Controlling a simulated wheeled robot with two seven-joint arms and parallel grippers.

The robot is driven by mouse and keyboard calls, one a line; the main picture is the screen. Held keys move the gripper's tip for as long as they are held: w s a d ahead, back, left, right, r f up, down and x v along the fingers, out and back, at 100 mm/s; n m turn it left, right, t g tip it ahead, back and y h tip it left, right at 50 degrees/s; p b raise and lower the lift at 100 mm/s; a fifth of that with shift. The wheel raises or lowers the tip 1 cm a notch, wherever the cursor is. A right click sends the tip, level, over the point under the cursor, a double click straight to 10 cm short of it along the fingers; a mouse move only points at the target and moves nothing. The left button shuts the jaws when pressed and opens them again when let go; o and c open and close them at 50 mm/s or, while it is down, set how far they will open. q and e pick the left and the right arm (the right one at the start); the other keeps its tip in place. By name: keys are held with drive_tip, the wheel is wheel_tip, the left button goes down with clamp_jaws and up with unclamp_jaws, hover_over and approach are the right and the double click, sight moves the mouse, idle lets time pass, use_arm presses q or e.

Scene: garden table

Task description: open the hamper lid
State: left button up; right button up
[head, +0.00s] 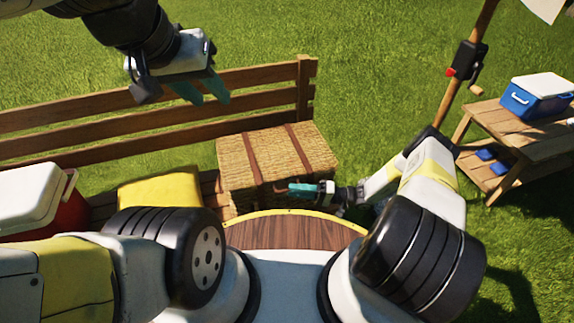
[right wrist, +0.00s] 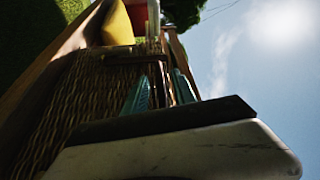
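The wicker hamper (head: 250,155) stands on the bench with its lid closed. Two brown straps run over its top. My right gripper (head: 303,188) is at the hamper's front edge, near the top. In the right wrist view its two teal fingers (right wrist: 160,92) are apart, and the wicker hamper (right wrist: 75,105) fills the left side. A dark brown strap or handle (right wrist: 135,59) shows just beyond the fingers; I cannot tell whether they touch it. My left gripper (head: 200,90) is open and empty, raised over the bench back, away from the hamper.
A yellow cushion (head: 160,187) and a red cooler with a white lid (head: 30,190) lie left of the hamper. The wooden bench back (head: 150,107) runs behind it. A round wooden surface (head: 290,232) is in front. A side table (head: 515,135) carries a blue cooler (head: 535,100).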

drive_tip(key=shift+w+a+r, duration=0.1)
drive_tip(key=shift+a, duration=1.35)
clamp_jaws()
idle(0.3)
